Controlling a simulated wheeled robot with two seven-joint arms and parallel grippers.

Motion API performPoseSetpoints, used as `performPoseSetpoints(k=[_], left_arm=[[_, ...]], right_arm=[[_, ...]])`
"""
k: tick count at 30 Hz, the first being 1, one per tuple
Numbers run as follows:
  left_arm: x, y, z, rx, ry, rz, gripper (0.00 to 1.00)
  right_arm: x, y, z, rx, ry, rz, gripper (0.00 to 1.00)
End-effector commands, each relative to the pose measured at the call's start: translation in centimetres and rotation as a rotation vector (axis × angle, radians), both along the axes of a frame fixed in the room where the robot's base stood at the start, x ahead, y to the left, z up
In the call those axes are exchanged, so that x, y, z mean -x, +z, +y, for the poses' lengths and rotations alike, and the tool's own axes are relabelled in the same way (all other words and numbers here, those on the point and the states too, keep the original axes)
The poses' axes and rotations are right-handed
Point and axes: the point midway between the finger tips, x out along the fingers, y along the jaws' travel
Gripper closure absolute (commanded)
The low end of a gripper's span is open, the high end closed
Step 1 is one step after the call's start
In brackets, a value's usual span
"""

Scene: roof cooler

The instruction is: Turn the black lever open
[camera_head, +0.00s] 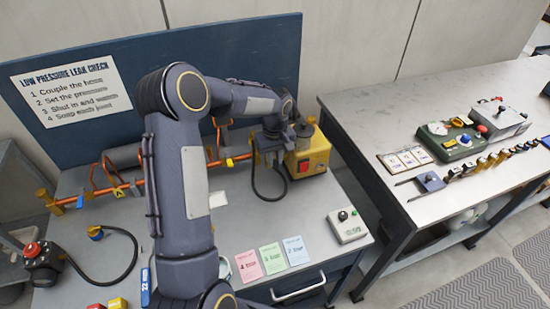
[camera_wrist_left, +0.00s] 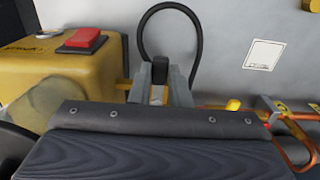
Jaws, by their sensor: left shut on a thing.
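My left gripper (camera_head: 268,154) is at the right end of the orange pipe run (camera_head: 185,172), beside the yellow box. In the left wrist view its two grey fingers (camera_wrist_left: 160,88) are closed on a small black part between them, which appears to be the black lever (camera_wrist_left: 160,68). The lever is mostly hidden by the fingers, so its angle cannot be told. In the head view the arm and gripper cover this spot. My right gripper is not in view.
A yellow box (camera_head: 312,155) with a red switch stands close beside the gripper. A black hose (camera_head: 256,186) loops near it. Pink, green and blue cards (camera_head: 270,257) and a grey button box (camera_head: 347,225) lie in front. A second bench (camera_head: 385,125) stands right.

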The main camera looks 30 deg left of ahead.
Motion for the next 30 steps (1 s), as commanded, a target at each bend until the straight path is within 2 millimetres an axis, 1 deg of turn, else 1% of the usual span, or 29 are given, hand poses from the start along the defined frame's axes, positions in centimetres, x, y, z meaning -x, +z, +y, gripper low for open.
performPoseSetpoints(k=[5,11,17,30], left_arm=[[0.1,0.0,0.1,-0.001,-0.020,-0.001,1.00],[0.4,-0.1,0.3,-0.001,-0.105,-0.001,1.00],[0.8,-0.1,0.9,-0.001,-0.261,-0.001,1.00],[1.5,0.0,2.7,-0.001,-0.676,-0.002,1.00]], right_arm=[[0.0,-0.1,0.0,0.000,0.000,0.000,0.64],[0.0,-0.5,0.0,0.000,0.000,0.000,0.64],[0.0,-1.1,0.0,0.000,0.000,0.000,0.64],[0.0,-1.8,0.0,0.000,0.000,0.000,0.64]])
